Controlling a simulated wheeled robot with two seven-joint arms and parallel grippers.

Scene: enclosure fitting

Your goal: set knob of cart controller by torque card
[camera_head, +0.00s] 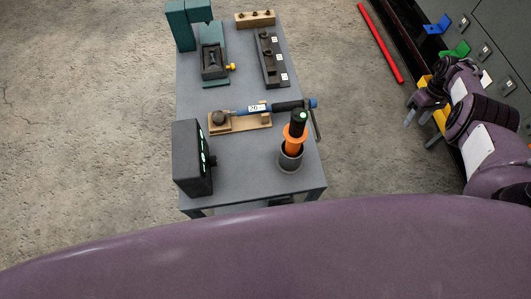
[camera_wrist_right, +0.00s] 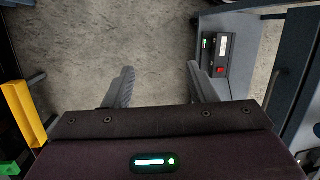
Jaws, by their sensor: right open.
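The controller (camera_head: 193,160) is a dark box with green lit marks on its right face, standing at the near left of the grey cart top (camera_head: 240,170). A small dark knob (camera_head: 214,161) appears to stick out at its lower right; its setting is too small to read. A white label (camera_head: 257,108), seemingly reading 20, is on a blue and black wrench-like tool; I cannot tell whether it is the torque card. My right gripper (camera_head: 421,126) is off the cart to the right, open and empty. In the right wrist view its fingers (camera_wrist_right: 160,88) are apart over bare floor. My left gripper is not in view.
A black and orange driver (camera_head: 295,135) stands in a grey cup (camera_head: 290,158) at the cart's near right. Green fixtures and dark blocks fill the far end. A red bar (camera_head: 380,42) lies on the floor. Coloured bins, one yellow (camera_wrist_right: 23,115), line a cabinet at right.

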